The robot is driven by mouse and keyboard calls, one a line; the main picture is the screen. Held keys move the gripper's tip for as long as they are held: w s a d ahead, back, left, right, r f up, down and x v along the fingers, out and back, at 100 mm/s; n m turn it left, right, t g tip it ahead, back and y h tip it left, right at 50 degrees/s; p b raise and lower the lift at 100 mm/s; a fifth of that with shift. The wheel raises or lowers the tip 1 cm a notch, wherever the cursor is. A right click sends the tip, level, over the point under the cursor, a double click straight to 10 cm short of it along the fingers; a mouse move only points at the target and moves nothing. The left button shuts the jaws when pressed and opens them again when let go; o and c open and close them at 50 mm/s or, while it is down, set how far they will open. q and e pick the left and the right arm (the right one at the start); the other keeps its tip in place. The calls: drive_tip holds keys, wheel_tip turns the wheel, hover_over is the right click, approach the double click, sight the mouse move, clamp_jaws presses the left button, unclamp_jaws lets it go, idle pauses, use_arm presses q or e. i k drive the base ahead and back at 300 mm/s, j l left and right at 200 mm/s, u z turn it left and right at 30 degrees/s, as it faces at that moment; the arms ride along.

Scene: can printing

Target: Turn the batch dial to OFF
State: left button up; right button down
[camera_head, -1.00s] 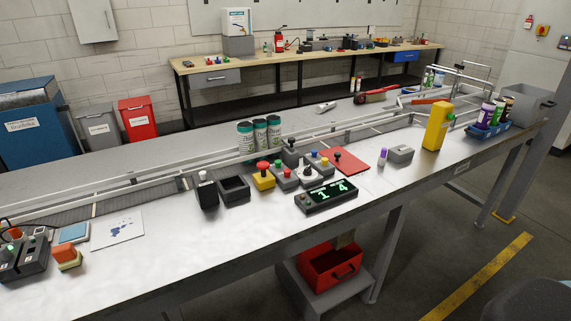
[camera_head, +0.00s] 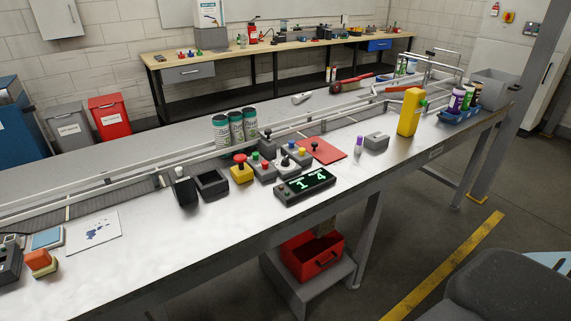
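A grey control box with a round pale dial face and a dark knob (camera_head: 287,163) stands among the controls at the middle of the workbench (camera_head: 150,258). It looks like the batch dial, but its labels and pointer setting are too small to read. In front of it is a black display box (camera_head: 305,186) with green digits that read 1 and 4. To its left are a yellow box with a red mushroom button (camera_head: 241,170) and a grey box with red and green buttons (camera_head: 262,168). Neither of my grippers is in view.
A red bin (camera_head: 312,255) is under the bench. A dark grey rounded shape (camera_head: 500,285) fills the lower right floor area.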

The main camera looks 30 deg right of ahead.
sight(284, 162)
drive_tip(key=z, duration=1.7)
drive_tip(key=k+z, duration=0.15)
drive_tip(key=z, duration=0.25)
drive_tip(key=k+l, duration=0.2)
drive_tip(key=k, duration=0.25)
